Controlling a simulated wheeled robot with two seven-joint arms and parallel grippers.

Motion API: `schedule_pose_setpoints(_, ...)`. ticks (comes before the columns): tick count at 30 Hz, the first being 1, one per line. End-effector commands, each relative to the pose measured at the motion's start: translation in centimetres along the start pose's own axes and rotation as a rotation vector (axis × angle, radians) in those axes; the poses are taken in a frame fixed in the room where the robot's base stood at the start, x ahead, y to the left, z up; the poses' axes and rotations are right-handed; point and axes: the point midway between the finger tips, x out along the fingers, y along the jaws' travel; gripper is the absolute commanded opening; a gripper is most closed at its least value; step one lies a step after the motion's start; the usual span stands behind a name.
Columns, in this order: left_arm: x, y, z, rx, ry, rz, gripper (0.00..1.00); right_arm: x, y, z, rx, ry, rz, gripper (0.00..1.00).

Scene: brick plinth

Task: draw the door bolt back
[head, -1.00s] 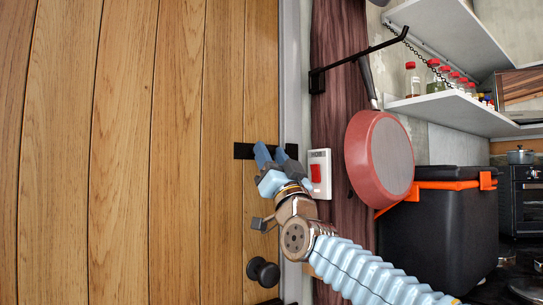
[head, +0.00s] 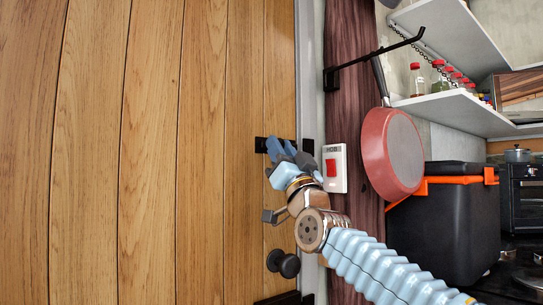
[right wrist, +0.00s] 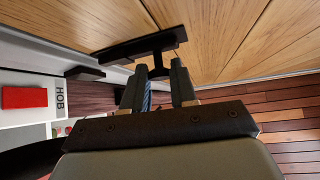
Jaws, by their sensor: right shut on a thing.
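The black door bolt (head: 261,145) is mounted on the wooden door (head: 150,150) near its right edge. Its black keeper (head: 307,147) is on the frame to the right. My right gripper (head: 278,150) covers the middle of the bolt in the head view. In the right wrist view the bolt's plate (right wrist: 120,50) lies above the fingers, with the keeper (right wrist: 85,72) apart at its left. The bolt's handle (right wrist: 158,63) is between the fingertips of my right gripper (right wrist: 158,80), which is shut on it. A gap shows between plate and keeper, with no bar clearly seen across it. My left gripper is out of view.
A round black door knob (head: 288,264) is below my right wrist. A white switch plate (head: 333,168) with a red rocker is close right of the gripper. A red pan (head: 392,152) hangs from a black hook rail (head: 375,54). A black box (head: 445,230) stands farther right.

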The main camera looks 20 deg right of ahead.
Motion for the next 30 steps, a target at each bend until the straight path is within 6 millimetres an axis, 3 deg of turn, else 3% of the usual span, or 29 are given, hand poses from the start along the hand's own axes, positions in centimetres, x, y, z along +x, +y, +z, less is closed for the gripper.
schedule_pose_setpoints(6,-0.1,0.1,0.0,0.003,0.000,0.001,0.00,0.0,-0.5,0.3,0.005,-0.007,-0.008,0.00)
schedule_pose_setpoints(7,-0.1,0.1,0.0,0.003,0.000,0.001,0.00,0.0,-0.5,0.3,0.006,-0.007,-0.008,0.30)
schedule_pose_setpoints(12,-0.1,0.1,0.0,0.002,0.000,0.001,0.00,0.0,-0.5,0.3,0.005,-0.006,-0.007,0.53)
schedule_pose_setpoints(22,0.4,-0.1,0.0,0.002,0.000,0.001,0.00,-0.6,-0.3,0.3,0.004,-0.005,-0.006,0.53)
schedule_pose_setpoints(26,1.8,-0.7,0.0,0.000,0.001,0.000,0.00,-2.8,-0.2,0.5,0.004,-0.004,-0.005,0.53)
schedule_pose_setpoints(30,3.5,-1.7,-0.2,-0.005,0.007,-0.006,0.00,-6.4,-0.2,0.7,0.003,-0.006,-0.006,0.53)
